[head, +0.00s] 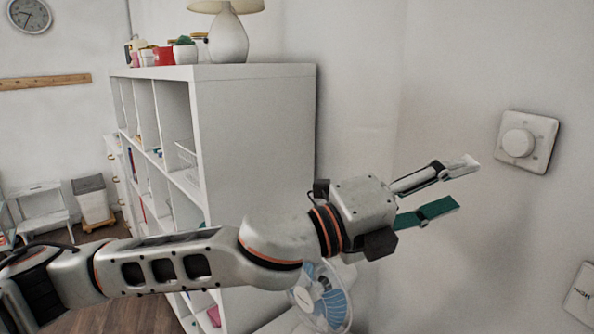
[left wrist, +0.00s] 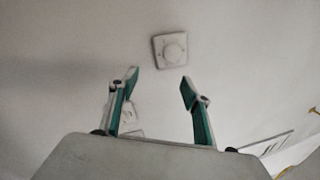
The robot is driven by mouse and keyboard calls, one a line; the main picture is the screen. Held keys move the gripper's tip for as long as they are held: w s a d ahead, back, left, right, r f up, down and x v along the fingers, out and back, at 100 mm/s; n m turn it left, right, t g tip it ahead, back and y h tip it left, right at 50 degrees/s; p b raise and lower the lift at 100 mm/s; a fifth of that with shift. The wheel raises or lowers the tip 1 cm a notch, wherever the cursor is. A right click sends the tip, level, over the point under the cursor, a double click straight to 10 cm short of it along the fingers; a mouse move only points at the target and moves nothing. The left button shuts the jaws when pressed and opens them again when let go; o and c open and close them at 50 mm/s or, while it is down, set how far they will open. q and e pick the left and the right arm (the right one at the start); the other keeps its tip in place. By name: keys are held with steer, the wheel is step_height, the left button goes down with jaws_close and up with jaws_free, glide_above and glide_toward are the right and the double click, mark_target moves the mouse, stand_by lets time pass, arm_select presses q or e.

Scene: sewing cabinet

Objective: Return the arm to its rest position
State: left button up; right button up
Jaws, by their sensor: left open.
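My left arm reaches in from the left across the head view, extended toward the right-hand wall. Its left gripper (head: 460,186) is open, with nothing between its fingers. In the left wrist view the two green-padded fingers of the gripper (left wrist: 160,82) stand well apart. A white square wall dial (head: 519,141) with a round knob is on the wall, to the right of and above the fingertips in the head view. The dial (left wrist: 171,49) also shows beyond the fingers in the left wrist view, apart from them. My right gripper is not in either view.
A white cubby shelf (head: 255,150) stands behind my arm, with a lamp (head: 228,35) and small pots on top. A blue-bladed fan (head: 322,295) sits below my wrist. Another wall plate (head: 581,293) is at the lower right. The wall around the fingertips is clear.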

arm_select(q)
steer(key=w+a+f+n+t+y, duration=0.3)
steer(key=a+f+n, duration=0.45)
steer(key=f, duration=0.35)
steer(key=w+a+f+n+t+y, duration=0.3)
steer(key=a+f+n, duration=0.3)
steer(key=f+n, duration=0.4)
steer(key=w+a+f+n+t+y, duration=0.3)
steer(key=a+f+n, duration=0.4)
steer(key=f, duration=0.5)
steer(key=s+a+f+n+g+y, duration=0.1)
steer(key=s+a+f+n+y, duration=0.1)
steer(key=s+a+f, duration=0.4)
steer(key=s+a+f+n+g+y, duration=0.1)
steer(key=s+a+f+n+y, duration=0.2)
steer(key=s+a+f, duration=0.4)
steer(key=s+a+f+n+g+y, duration=0.1)
steer(key=s+a+f, duration=0.6)
steer(key=f, duration=0.9)
steer(key=shift+s+a+n+g+y, duration=0.2)
steer(key=shift+a+n+g+y, duration=0.15)
steer(key=shift+n+y, duration=0.5)
